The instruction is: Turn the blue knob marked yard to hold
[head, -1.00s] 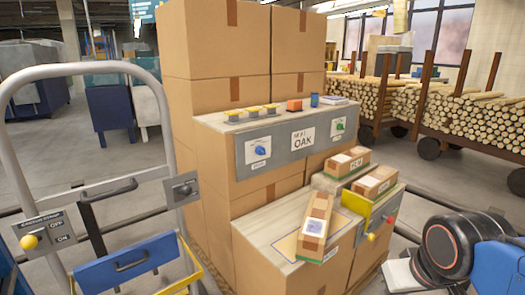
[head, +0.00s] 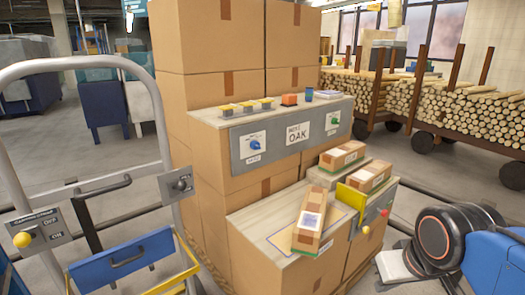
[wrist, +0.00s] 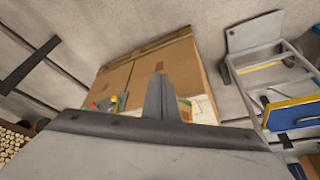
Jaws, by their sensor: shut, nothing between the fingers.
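The blue knob (head: 255,144) is on a white plate at the left of the grey panel (head: 290,136), on the front of the box stack. A small label (head: 254,159) sits under it, too small to read surely. A green knob (head: 334,121) is on a like plate at the panel's right. Between them is a white sign reading OAK (head: 297,133). My gripper (wrist: 160,92) shows in the wrist view with its fingers together and empty, in front of cardboard boxes. The blue knob cannot be made out there. In the head view only part of my arm shows, at lower right; the fingers are out of frame.
A railed cart (head: 90,190) stands at left. Log racks (head: 455,110) are behind at right.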

